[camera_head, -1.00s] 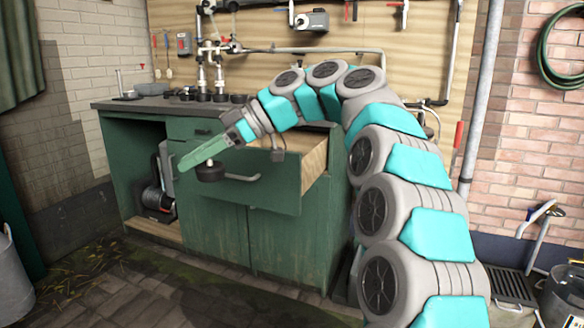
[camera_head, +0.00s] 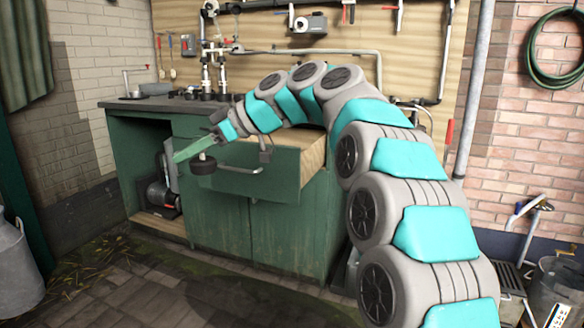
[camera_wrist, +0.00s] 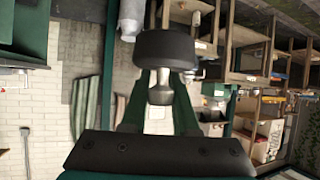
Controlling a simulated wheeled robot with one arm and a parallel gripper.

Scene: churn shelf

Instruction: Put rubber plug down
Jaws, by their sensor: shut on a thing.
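The rubber plug is a black disc (camera_head: 203,167) with a light grey stem, hanging at the tip of my gripper (camera_head: 198,152) in the head view. My gripper has long green fingers, shut on the plug's stem. The plug is in the air in front of the green cabinet, left of the pulled-out drawer's handle. In the wrist view the dark plug (camera_wrist: 165,47) sits at the ends of the two green fingers, with its stem (camera_wrist: 160,88) between them.
The open drawer (camera_head: 265,180) juts from the green cabinet. Several black discs stand on the dark worktop (camera_head: 150,104) near metal fittings. An open bay (camera_head: 140,150) at left holds a machine (camera_head: 160,195). A milk churn (camera_head: 15,270) stands at far left. The paved floor in front is clear.

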